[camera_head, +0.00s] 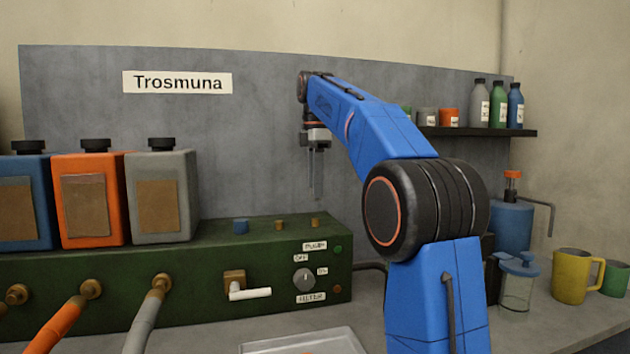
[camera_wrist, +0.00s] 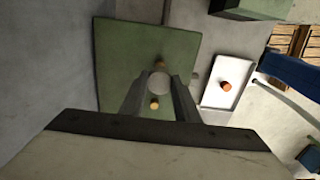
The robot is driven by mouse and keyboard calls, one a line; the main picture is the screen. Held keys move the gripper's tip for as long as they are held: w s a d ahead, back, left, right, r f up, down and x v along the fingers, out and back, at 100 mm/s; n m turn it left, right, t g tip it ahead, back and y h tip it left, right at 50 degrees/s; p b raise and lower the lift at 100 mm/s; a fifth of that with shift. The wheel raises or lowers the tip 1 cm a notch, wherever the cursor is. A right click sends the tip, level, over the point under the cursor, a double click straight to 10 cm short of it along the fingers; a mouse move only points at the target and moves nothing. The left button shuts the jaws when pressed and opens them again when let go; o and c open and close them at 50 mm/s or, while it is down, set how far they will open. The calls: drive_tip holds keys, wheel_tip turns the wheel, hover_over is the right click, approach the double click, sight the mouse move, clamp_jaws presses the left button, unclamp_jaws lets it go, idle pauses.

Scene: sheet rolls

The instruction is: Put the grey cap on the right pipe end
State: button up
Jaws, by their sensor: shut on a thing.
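My gripper (camera_head: 317,190) hangs pointing down above the green box (camera_head: 170,280), apart from it. In the wrist view my gripper (camera_wrist: 158,88) is shut on the grey cap (camera_wrist: 158,85), a small round disc between the fingertips. The cap is too small to make out in the head view. The right pipe end (camera_head: 315,222) is a short brass stub on the box top, below the fingers; it also shows just beyond the cap in the wrist view (camera_wrist: 159,62). A middle brass stub (camera_head: 279,224) is bare. A blue cap (camera_head: 240,227) sits on the left one.
A white tray (camera_wrist: 210,98) with an orange cap (camera_wrist: 226,86) lies in front of the box. Blue, orange and grey canisters (camera_head: 160,195) stand on the box at left. A shelf with bottles (camera_head: 480,132) is at right. The air around the gripper is clear.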

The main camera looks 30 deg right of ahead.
drive_tip(key=shift+f, duration=3.45)
drive_tip(key=o, duration=1.1)
drive_tip(key=shift+r, duration=3.7)
